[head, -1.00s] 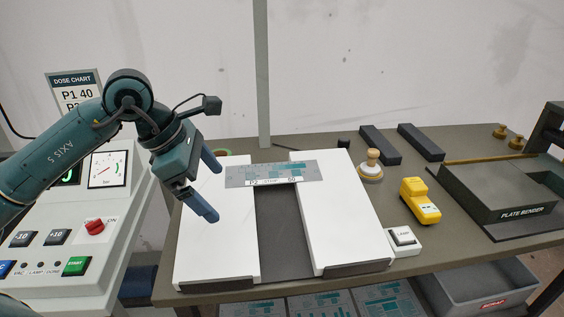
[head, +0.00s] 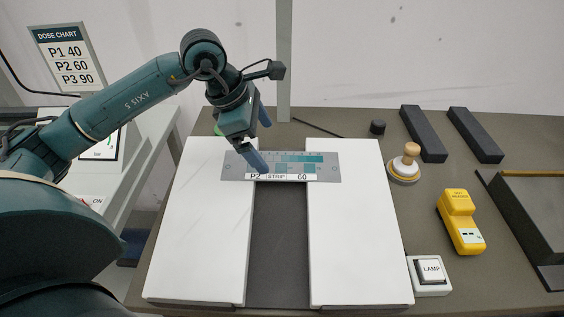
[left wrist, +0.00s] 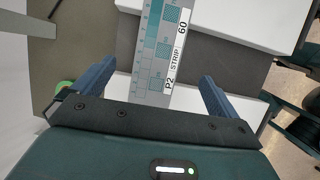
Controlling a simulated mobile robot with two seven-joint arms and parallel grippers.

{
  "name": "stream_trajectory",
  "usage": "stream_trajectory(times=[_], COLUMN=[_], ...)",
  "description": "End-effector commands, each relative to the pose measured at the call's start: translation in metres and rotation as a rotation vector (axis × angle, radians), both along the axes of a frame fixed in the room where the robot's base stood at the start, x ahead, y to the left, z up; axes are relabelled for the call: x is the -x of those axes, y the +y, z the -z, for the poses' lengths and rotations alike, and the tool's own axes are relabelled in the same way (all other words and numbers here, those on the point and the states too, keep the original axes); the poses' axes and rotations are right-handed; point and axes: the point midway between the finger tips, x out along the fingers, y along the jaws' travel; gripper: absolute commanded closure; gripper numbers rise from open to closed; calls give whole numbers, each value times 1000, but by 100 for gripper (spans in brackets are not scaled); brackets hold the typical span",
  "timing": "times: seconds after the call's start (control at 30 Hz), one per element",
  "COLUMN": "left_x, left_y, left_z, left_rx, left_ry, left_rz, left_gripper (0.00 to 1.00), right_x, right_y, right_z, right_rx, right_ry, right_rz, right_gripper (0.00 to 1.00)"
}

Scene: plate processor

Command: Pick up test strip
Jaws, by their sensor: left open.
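The test strip (head: 325,168) is a grey plate with teal patches and a white label reading "P2 STRIP 60". It lies flat across the gap between two white blocks, bridging the left block (head: 198,235) and the right block (head: 357,235). In the left wrist view the strip (left wrist: 156,75) runs away from my gripper, its near end between the fingers. My left gripper (head: 262,140) is open at the strip's left part, and one finger hides some of it. The left wrist view shows both fingers apart (left wrist: 154,85), with nothing held. My right gripper is not in view.
A lamp switch (head: 430,271), a yellow meter (head: 461,222) and a wooden-knobbed stamp (head: 405,163) stand right of the blocks. Two dark bars (head: 424,134) lie behind them. A dose chart (head: 68,57) stands at the back left.

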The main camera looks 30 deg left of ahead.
Motion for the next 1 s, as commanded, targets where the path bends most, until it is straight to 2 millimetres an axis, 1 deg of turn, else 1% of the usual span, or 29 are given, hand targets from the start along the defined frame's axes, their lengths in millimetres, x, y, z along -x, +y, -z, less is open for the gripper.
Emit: stream_trajectory(times=[0.1,0.27,0.43,0.5,0.6,0.87,1.0], left_x=[-4,-7,-15,-19,-21,-22,-22], left_y=[-4,-8,-20,-22,-24,-24,-24], left_z=[11,20,41,51,59,61,61], left_rx=[2,2,2,3,1,0,0], left_ry=[1,1,3,1,0,-2,-2], left_rz=[0,1,3,0,1,1,1], left_gripper=[2,2,2,2,2,2,13], right_x=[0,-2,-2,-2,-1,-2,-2], right_y=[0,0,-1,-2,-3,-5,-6], right_z=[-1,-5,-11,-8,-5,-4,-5], right_rx=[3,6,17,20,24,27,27], right_ry=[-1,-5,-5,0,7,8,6], right_rz=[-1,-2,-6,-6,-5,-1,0], right_gripper=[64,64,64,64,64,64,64])
